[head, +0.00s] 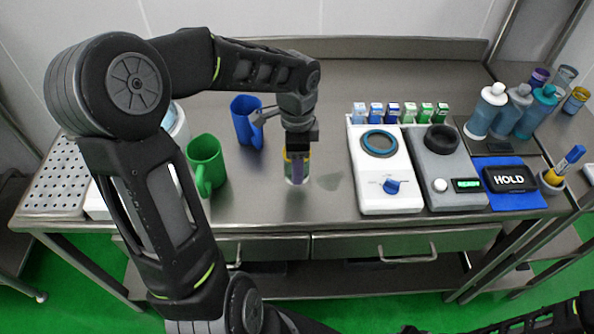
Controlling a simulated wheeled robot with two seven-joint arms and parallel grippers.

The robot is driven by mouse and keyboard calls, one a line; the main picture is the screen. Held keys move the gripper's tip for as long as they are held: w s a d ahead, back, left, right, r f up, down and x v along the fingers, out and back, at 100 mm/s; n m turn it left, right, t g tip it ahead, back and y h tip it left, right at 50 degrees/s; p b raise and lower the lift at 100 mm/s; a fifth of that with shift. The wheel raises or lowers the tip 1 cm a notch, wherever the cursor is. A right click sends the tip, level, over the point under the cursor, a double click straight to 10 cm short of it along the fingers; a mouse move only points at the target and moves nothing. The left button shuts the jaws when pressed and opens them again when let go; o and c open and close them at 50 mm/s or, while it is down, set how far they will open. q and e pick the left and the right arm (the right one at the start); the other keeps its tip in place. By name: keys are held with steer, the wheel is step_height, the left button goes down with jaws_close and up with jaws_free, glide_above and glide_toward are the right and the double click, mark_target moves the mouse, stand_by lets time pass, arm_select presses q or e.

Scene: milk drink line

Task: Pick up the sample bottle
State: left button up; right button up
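A small clear bottle or jar with a yellow band (305,167), which looks like the sample bottle, stands upright at the middle of the steel table. My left gripper (297,166) points straight down over it, with its fingers at the bottle's upper part. The fingers and the gripper body hide the bottle's top and much of its middle. I cannot tell whether the fingers press on it or stand apart from it. My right gripper is out of view; only part of my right arm shows at the lower right corner.
A blue cup (246,122) and a green mug (205,160) stand left of the bottle. A white device (383,200) and a grey device (441,163) stand to the right, with small cartons (393,113) behind.

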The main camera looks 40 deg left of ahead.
arm_select(q)
step_height(320, 180, up, 6)
steer(key=shift+d+f, duration=0.1)
stand_by(0.7)
